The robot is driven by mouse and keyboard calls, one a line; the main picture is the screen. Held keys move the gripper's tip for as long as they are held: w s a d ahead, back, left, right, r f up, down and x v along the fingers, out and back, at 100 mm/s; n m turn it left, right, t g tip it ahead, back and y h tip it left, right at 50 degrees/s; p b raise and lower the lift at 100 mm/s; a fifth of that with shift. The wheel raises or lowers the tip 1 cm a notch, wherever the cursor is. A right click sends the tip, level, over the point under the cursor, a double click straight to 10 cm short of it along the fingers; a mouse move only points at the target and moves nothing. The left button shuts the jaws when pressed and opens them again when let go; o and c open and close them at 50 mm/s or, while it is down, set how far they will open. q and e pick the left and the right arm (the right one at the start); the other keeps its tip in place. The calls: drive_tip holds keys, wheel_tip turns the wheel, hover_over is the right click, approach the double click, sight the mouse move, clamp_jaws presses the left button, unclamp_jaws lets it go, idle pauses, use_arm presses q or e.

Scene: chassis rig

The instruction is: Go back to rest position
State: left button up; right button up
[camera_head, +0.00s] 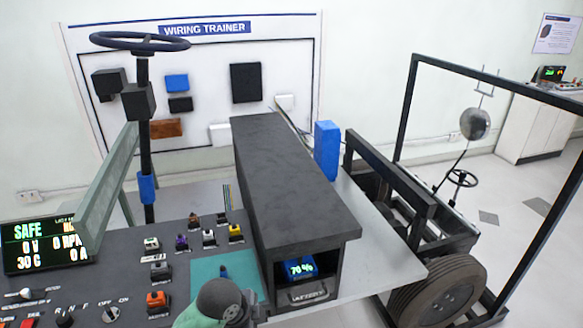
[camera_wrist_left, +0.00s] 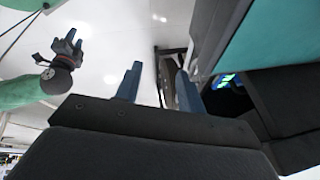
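In the left wrist view, the two blue-grey fingers of my left gripper (camera_wrist_left: 158,72) stand apart with nothing between them. My right gripper (camera_wrist_left: 69,44) shows at the upper left of that view, at the end of a green arm. It is small there, and I cannot tell whether its fingers are apart. I see nothing held in it. In the head view, a green and dark arm part of mine shows at the bottom middle, in front of the panel.
A long black housing (camera_head: 290,175) holds a battery unit reading 70 % (camera_head: 300,268). The control panel (camera_head: 120,275) has several switches and a display (camera_head: 45,244) reading SAFE. A steering wheel (camera_head: 140,41) stands at left. A black frame with a tire (camera_head: 437,291) stands at right.

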use_arm(q)
drive_tip(key=s+a+f+n+y, duration=0.2)
drive_tip(key=s+a+f+n, duration=0.2)
drive_tip(key=s+a+n, duration=0.4)
drive_tip(key=s+a+f+n+y, duration=0.2)
drive_tip(key=s+a+f+n, duration=0.25)
drive_tip(key=s+n, duration=0.5)
drive_tip(key=s+d+f+m, duration=0.1)
drive_tip(key=s+d+f, duration=0.1)
drive_tip(key=f, duration=1.2)
drive_tip(key=s+d+f+g+h, duration=0.1)
drive_tip(key=s+d+f, duration=0.1)
drive_tip(key=f, duration=1.2)
drive_tip(key=shift+d+m, duration=0.15)
drive_tip(key=shift+m, duration=0.2)
